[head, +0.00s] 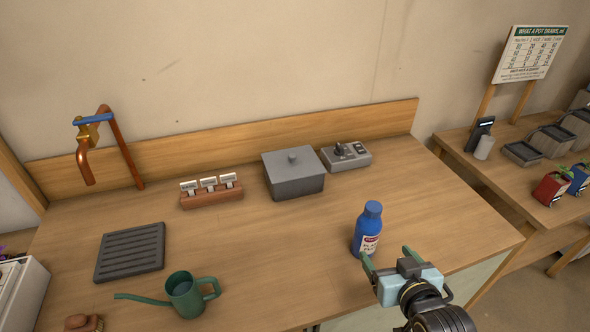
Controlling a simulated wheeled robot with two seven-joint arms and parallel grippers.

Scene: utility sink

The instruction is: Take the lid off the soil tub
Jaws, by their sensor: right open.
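The soil tub (296,184) is a grey, square box at the back middle of the wooden counter. Its grey lid (280,163), with a small knob (292,157) on top, sits on it and covers the inside. My right gripper (386,257) is open and empty at the front right, just in front of the blue bottle and well apart from the tub. My left gripper is not in view.
The blue bottle (367,232) stands between my right gripper and the tub. A grey control box (346,157) is right of the tub, and a label holder (212,195) is left. A green watering can (184,296) and slatted tray (131,252) stand left. The counter's middle is clear.

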